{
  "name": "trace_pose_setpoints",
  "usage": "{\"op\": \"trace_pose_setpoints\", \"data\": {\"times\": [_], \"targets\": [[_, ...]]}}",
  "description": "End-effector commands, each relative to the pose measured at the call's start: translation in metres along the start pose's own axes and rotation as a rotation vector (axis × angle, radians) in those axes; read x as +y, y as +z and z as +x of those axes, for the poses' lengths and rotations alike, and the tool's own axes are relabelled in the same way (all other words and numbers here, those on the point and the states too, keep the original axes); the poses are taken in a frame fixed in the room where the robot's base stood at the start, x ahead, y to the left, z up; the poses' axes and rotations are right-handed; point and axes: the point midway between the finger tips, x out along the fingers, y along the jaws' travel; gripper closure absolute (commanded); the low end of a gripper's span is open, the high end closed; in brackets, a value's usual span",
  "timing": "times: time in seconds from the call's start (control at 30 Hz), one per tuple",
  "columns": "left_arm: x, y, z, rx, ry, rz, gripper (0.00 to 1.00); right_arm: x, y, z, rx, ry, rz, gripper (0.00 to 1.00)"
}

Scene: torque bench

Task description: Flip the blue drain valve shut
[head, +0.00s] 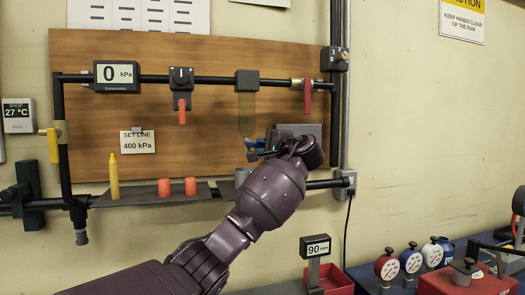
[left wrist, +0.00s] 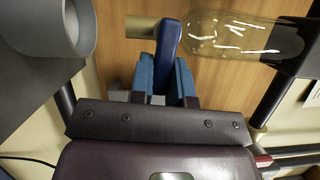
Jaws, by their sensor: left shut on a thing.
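The blue drain valve handle (left wrist: 168,38) shows in the left wrist view as a flat dark blue lever beside a brass fitting (left wrist: 140,27). My left gripper (left wrist: 164,72) is shut on this lever, with one blue-padded finger on each side of it. In the head view my left gripper (head: 256,148) is just below the clear tube (head: 246,114), and the gripper and wrist largely hide the drain valve. How far the lever is turned is hard to tell. My right gripper is in neither view.
A gauge (head: 115,76) reads 0 kPa. A red-handled valve (head: 307,95), an orange-handled valve (head: 182,102) and a yellow-handled valve (head: 53,145) are on the piping. A shelf (head: 140,198) holds a yellow marker and orange caps. A grey cylinder (left wrist: 62,25) is close beside the gripper.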

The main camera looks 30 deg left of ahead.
Motion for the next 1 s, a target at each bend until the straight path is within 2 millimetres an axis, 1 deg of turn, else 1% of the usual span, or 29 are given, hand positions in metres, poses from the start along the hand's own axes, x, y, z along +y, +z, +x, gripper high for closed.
{"op": "trace_pose_setpoints", "data": {"times": [0.3, 0.73, 0.77, 0.8, 0.87, 0.9, 0.93, 1.0], "targets": [[-0.0018, -0.0006, -0.0005, 0.001, 0.037, -0.082, 1.00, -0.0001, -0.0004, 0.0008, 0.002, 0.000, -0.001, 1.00], [-0.0025, -0.0003, -0.0003, 0.001, 0.040, -0.092, 1.00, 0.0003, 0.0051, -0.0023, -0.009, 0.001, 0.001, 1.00], [-0.0025, -0.0003, -0.0003, 0.001, 0.040, -0.092, 0.81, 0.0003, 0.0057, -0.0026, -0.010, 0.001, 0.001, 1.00], [-0.0026, -0.0002, -0.0003, 0.001, 0.040, -0.092, 0.75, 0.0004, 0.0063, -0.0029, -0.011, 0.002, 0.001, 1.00], [-0.0027, -0.0002, -0.0003, 0.001, 0.040, -0.092, 0.66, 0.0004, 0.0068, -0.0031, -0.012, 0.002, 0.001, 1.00], [-0.0028, -0.0001, -0.0002, 0.000, 0.039, -0.092, 0.60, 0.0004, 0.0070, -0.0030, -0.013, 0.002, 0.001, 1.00], [-0.0029, -0.0001, -0.0002, 0.000, 0.039, -0.092, 0.57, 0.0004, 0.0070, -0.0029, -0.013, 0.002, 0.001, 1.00], [-0.0031, 0.0000, -0.0001, 0.000, 0.039, -0.091, 0.57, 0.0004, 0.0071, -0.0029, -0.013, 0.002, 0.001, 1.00]]}}
